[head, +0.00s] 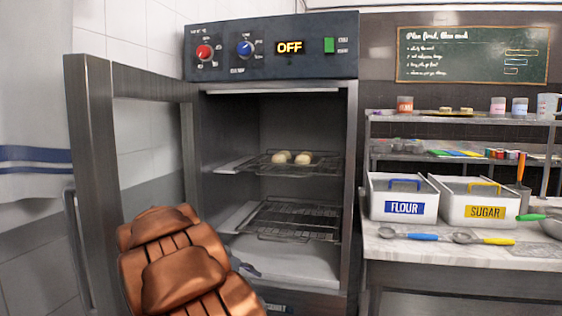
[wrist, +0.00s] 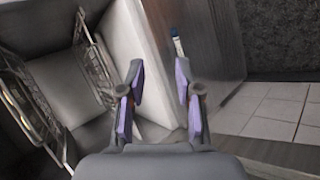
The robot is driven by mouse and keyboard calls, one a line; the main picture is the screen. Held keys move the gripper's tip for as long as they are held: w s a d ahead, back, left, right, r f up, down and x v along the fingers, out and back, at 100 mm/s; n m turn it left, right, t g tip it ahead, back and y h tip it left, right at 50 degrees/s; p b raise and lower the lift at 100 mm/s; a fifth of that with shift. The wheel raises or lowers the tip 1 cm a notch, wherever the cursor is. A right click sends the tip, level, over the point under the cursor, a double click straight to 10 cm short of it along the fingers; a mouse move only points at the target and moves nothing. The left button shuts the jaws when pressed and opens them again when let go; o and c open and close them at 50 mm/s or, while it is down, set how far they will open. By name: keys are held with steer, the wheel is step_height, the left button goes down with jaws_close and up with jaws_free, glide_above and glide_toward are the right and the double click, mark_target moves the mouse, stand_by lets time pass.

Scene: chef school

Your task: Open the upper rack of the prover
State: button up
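The prover (head: 349,190) stands with its door (head: 92,150) swung wide open to the left. Its upper rack (head: 325,163) is a wire shelf carrying two pale dough pieces (head: 292,158) and sits inside the chamber. The upper rack seems to be the leftmost one in the sideways wrist view (wrist: 32,100). The lower wire rack (head: 300,221) is empty; it also shows in the wrist view (wrist: 101,68). My gripper (wrist: 160,72) is open and empty, low at the prover's front, below both racks. In the head view it is mostly hidden behind my arm.
A counter (head: 400,250) at the right holds a flour bin (head: 400,207), a sugar bin (head: 480,212) and scoops. Shelves with jars stand above. A towel (head: 35,120) hangs at the left. The open door bounds the left side. Tiled floor (wrist: 270,108) shows in the wrist view.

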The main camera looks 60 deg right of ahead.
mark_target(280, 175)
steer(key=w+d+r+n+h+p, duration=0.1)
steer(key=w+d+r+h+p, duration=0.1)
steer(key=w+d+r+p, duration=0.4)
steer(key=w+d+r+t+h+p, duration=0.1)
steer(key=d+r+h+p, duration=0.1)
steer(key=d+r, duration=0.7)
steer(key=w+d+r+n+h+p, duration=0.1)
steer(key=w+d+r+h+p, duration=0.1)
steer(key=w+d+r+p, duration=0.4)
steer(key=shift+s+d+f+p, duration=0.1)
steer(key=shift+s+d, duration=0.3)
steer(key=shift+d, duration=1)
steer(key=shift+s+d+r+p, duration=0.15)
steer(key=shift+s+d, duration=0.2)
steer(key=shift+d, duration=1)
steer(key=shift+s+d+f+p, duration=0.15)
steer(key=shift+s+d, duration=0.25)
steer(key=shift+d, duration=1)
steer(key=shift+d+f, duration=0.2)
steer(key=shift+d, duration=0.35)
jaws_close()
